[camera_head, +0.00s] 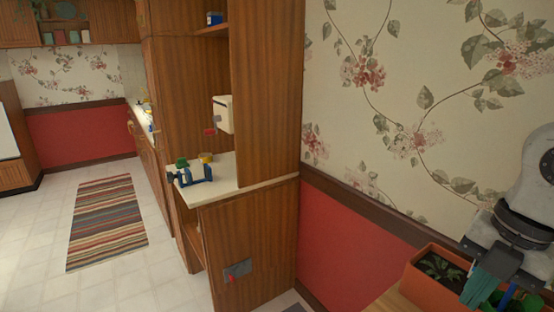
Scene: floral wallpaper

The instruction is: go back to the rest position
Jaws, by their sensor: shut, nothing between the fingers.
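My arm comes in at the right edge, with pale grey links and a dark joint. My gripper (494,285) points down at the lower right, over the orange planter (430,284). It is shut with nothing held. Teal and blue parts show at its lower end, and the frame's bottom edge is close, so the fingertips are hard to make out.
The planter holds green plants and stands on a wooden surface by the red-and-floral wall. A wooden cabinet (250,245) with a pale counter (240,189) stands mid-frame. A blue-and-green item (190,174) sits on the counter. A striped rug (107,220) lies on open tiled floor.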

